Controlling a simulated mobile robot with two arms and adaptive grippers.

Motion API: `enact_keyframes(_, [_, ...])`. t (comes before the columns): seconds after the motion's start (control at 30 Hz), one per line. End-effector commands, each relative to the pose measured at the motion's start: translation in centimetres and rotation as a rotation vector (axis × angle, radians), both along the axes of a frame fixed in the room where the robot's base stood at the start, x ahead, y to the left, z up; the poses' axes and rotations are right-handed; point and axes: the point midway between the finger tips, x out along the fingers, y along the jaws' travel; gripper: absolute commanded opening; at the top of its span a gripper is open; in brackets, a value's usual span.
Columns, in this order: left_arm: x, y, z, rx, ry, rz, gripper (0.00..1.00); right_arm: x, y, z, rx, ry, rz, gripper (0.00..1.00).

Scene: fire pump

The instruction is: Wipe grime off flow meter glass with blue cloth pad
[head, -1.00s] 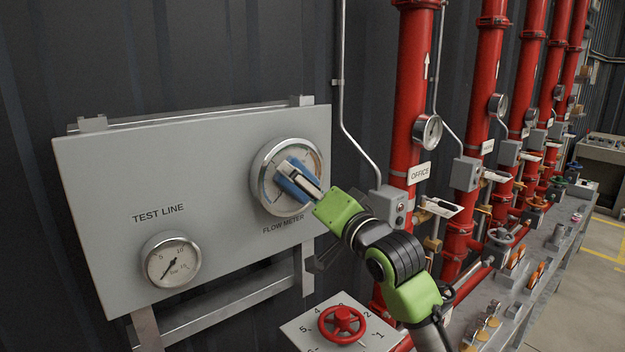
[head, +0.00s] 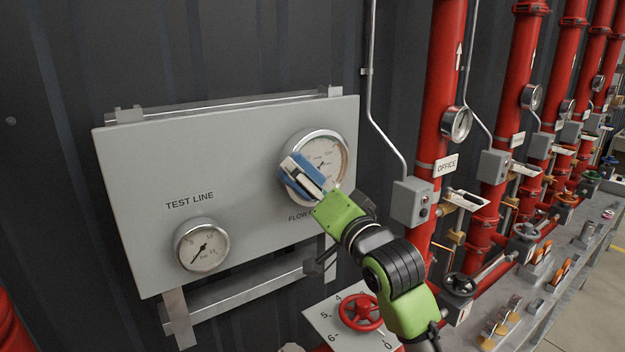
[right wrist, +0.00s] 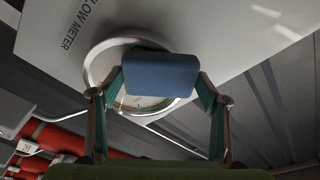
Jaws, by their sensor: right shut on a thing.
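The flow meter (head: 330,150) is a round gauge with a metal rim on a grey panel; it also shows in the right wrist view (right wrist: 97,68). The blue cloth pad (head: 297,176) covers the left and lower-left part of its glass. My right gripper (head: 312,182) is shut on the pad; in the right wrist view the pad (right wrist: 160,75) sits between the two fingers. The pad is over the dial, but I cannot tell whether it touches the glass. The uncovered upper and right glass shows a brownish tint near its right edge. My left gripper is not in view.
The grey panel (head: 240,160) also holds a smaller test line gauge (head: 202,247) at its lower left. A red handwheel (head: 361,313) sits below. Red pipes (head: 440,90) and a grey switch box (head: 413,203) stand to the right.

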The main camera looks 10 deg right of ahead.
Motion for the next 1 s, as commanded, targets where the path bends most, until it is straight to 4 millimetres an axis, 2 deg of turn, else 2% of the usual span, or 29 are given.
enact_keyframes(0.03, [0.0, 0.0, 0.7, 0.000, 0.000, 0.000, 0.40, 0.0, 0.0, 0.8, 0.002, -0.002, 0.000, 0.52])
enact_keyframes(0.2, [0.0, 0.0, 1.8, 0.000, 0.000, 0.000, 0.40, -0.1, -0.1, 1.8, 0.002, -0.003, -0.001, 0.52])
enact_keyframes(0.37, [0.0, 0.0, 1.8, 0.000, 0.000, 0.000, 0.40, 0.2, -0.6, 1.7, 0.000, -0.002, -0.002, 0.52])
enact_keyframes(0.67, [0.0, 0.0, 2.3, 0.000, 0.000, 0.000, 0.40, 1.3, -3.1, 1.6, -0.002, -0.002, -0.003, 0.52])
enact_keyframes(1.0, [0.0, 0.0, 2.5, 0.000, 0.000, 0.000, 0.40, 1.9, -4.5, 1.6, -0.001, -0.001, -0.004, 0.52])
